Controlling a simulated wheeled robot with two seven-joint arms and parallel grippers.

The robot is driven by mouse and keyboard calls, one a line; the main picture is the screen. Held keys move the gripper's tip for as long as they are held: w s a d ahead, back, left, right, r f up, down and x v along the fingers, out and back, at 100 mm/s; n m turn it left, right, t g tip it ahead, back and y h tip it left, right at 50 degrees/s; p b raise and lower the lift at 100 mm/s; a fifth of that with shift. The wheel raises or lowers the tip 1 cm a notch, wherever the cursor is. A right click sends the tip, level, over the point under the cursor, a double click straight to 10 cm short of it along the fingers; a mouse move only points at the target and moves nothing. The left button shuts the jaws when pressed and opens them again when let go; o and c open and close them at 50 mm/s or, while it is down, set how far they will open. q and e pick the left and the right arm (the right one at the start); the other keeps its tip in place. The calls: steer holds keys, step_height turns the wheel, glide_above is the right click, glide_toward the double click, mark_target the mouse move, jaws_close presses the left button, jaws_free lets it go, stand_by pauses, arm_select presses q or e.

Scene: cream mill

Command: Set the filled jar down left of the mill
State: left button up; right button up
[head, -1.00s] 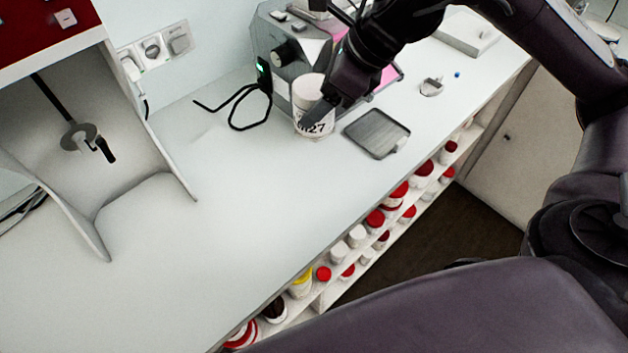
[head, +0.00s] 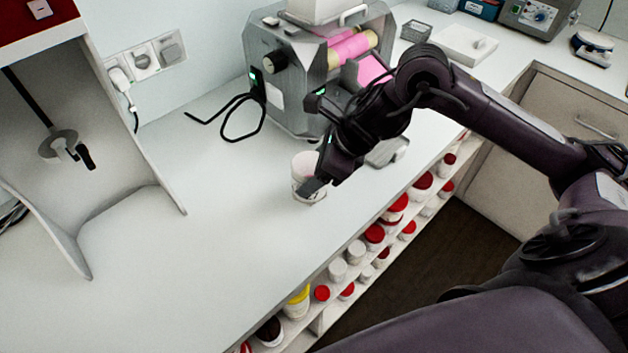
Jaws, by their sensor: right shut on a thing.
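The jar (head: 303,172) is white, with an open top that shows a pale pinkish inside. The mill (head: 286,75) is a grey metal machine with pink rollers, standing against the wall. My left gripper is not in view.
A black cable (head: 240,115) loops on the counter left of the mill. A grey tray (head: 386,153) lies partly behind my right arm. A stand with a stirrer (head: 58,145) is at the far left. The white counter (head: 190,260) is clear in the middle. Lidded jars (head: 338,268) fill the shelves below.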

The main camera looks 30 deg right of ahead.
step_height(320, 180, down, 4)
steer(key=shift+r, duration=0.25)
steer(key=shift+f, duration=0.1)
steer(key=o, duration=1)
